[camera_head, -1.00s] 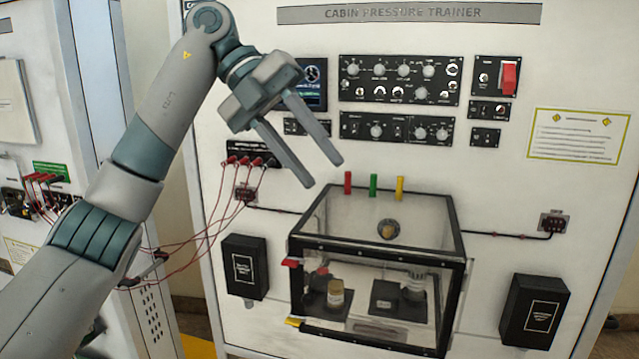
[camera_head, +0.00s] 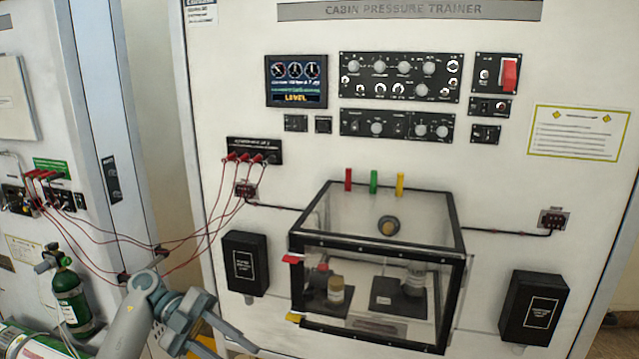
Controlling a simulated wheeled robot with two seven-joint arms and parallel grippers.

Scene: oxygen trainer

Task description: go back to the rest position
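My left gripper (camera_head: 231,342) is low in the head view, left of the clear chamber and in front of the panel's lower left. Its two fingers are spread apart with nothing between them. The arm behind it comes in from the bottom left. My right gripper does not show. The cabin pressure trainer panel (camera_head: 485,200) stands upright ahead, with its display (camera_head: 296,81) and switch rows uncovered.
A clear black-framed chamber (camera_head: 455,262) juts out from the panel with small items inside. Black boxes (camera_head: 245,264) (camera_head: 535,308) flank it. Red cables (camera_head: 212,232) hang at the left, above my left arm. A green cylinder (camera_head: 70,297) stands at the far left.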

